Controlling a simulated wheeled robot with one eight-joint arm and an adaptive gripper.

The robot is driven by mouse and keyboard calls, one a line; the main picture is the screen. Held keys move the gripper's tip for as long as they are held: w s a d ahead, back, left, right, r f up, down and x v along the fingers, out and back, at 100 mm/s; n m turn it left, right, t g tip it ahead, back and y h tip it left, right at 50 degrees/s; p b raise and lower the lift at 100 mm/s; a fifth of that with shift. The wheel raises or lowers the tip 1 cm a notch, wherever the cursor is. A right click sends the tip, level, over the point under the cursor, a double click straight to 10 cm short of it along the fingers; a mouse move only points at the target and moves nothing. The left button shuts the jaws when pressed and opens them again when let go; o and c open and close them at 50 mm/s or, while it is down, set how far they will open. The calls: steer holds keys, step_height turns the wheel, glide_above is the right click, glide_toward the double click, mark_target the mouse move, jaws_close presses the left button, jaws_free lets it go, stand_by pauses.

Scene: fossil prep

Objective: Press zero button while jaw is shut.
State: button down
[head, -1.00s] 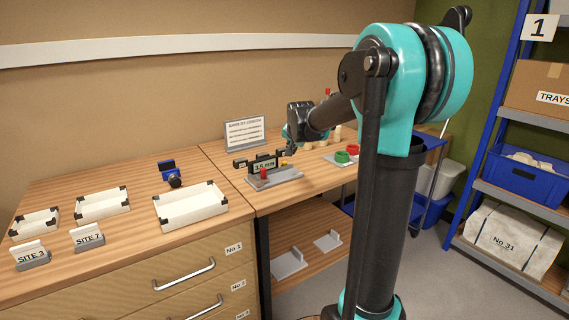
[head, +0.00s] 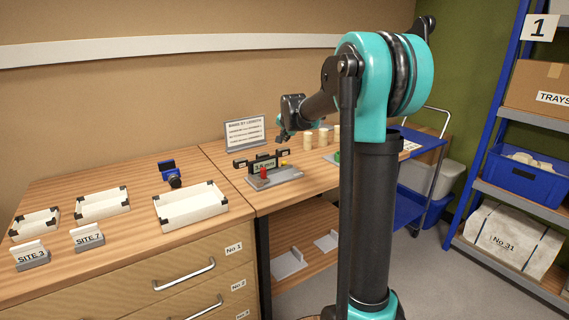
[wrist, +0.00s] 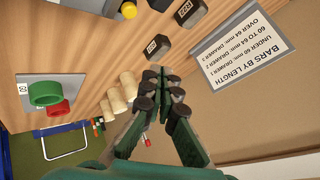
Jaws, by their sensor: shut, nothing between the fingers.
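A grey-based measuring device (head: 284,178) with a small dark display (head: 264,164) stands near the front edge of the right bench. It has a red knob (head: 264,173) and a yellow button (head: 284,164). The yellow button also shows at the top of the wrist view (wrist: 130,11). I cannot read which button is the zero, nor tell the jaw's position. My gripper (head: 281,138) is above and behind the device, not touching it. In the wrist view its fingertips (wrist: 160,74) are together and empty.
Small labelled black blocks (wrist: 157,46) are close to my fingertips in the wrist view. White trays (head: 190,206) are on the left bench.

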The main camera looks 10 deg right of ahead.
mark_target(285, 163)
steer(key=shift+f, duration=3.65)
steer(key=shift+f, duration=0.15)
steer(key=shift+f, duration=0.25)
steer(key=shift+f, duration=0.5)
steer(key=shift+r, duration=0.9)
steer(key=shift+r, duration=0.1)
steer(key=shift+r, duration=2.4)
